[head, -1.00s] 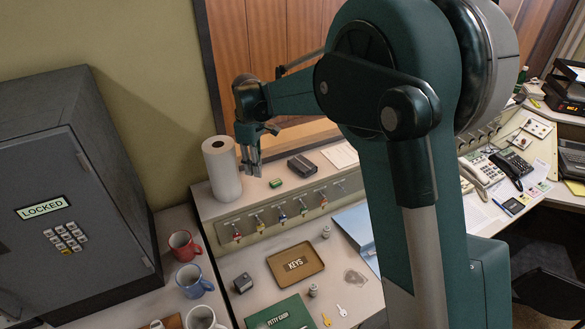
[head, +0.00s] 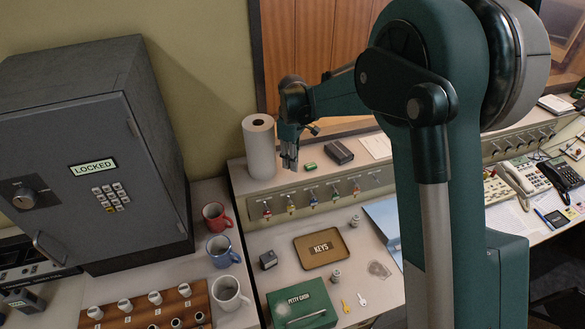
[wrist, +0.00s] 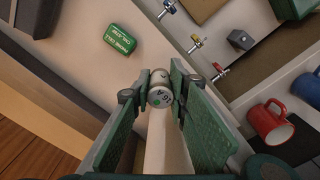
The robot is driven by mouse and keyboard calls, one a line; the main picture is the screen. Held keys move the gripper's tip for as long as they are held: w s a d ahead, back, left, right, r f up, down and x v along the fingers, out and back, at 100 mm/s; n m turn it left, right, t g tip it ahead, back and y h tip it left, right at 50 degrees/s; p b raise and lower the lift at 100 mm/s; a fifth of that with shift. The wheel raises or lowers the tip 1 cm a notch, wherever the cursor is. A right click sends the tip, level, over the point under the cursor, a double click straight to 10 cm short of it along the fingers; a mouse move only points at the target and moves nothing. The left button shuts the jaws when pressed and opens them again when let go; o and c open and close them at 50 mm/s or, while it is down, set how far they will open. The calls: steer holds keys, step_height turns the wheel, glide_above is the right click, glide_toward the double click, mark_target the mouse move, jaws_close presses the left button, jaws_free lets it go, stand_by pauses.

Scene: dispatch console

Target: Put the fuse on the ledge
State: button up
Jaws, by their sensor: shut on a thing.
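My gripper (head: 289,164) hangs over the left end of the ledge (head: 280,185), just right of a white paper roll. The fuse is too small and covered to make out in the head view. I cannot tell whether it touches the ledge top.
The paper roll (head: 259,150) stands close left of the gripper. A small green box (head: 310,166) and a dark device (head: 339,152) lie to the right on the ledge. Keys hang along its front. Mugs (head: 216,217) and a wooden rack (head: 150,304) are lower left.

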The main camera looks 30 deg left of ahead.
steer(key=shift+f, duration=1.75)
steer(key=shift+f, duration=0.15)
steer(key=o, duration=0.9)
step_height(320, 180, up, 12)
steer(key=shift+r, duration=0.2)
steer(key=shift+d, duration=0.1)
